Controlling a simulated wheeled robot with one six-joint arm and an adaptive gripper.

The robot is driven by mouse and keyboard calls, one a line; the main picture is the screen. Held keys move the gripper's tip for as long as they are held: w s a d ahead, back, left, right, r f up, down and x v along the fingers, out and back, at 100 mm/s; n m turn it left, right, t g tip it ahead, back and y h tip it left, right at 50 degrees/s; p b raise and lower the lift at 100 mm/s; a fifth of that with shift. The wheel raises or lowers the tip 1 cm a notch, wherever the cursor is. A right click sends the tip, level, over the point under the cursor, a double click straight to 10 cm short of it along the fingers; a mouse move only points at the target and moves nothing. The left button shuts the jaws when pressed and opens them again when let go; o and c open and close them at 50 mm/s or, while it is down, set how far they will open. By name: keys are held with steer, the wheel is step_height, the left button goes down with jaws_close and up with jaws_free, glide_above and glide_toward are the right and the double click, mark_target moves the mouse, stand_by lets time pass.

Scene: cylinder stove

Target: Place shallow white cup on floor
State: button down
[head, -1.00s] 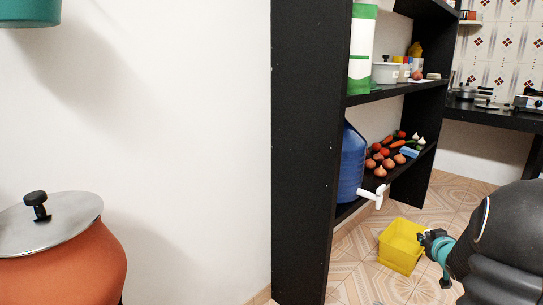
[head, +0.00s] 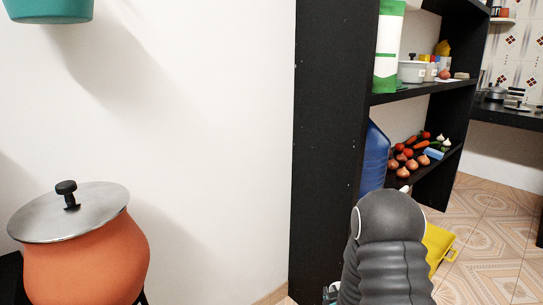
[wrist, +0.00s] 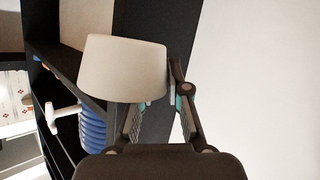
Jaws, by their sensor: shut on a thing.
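The shallow white cup (wrist: 122,68) fills the upper middle of the wrist view, with its wider end toward the bottom of the picture. My gripper (wrist: 160,98) is shut on it, one finger at its lower side and the other at its right edge. In the head view only a small part of my gripper (head: 330,293) shows at the bottom, and my arm hides the cup. The patterned tile floor (head: 497,230) shows at the right of the head view.
A black shelf (head: 325,150) holds vegetables and a white pot (head: 411,71). A blue water container (head: 375,158) and a yellow bin (head: 438,244) are partly hidden by my arm. A lidded clay pot (head: 80,262) stands at left. Floor at right is clear.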

steer(key=s+a+r, duration=0.2)
steer(key=s, duration=0.3)
steer(key=shift+a+r+y, duration=0.15)
steer(key=shift+a+y, duration=0.25)
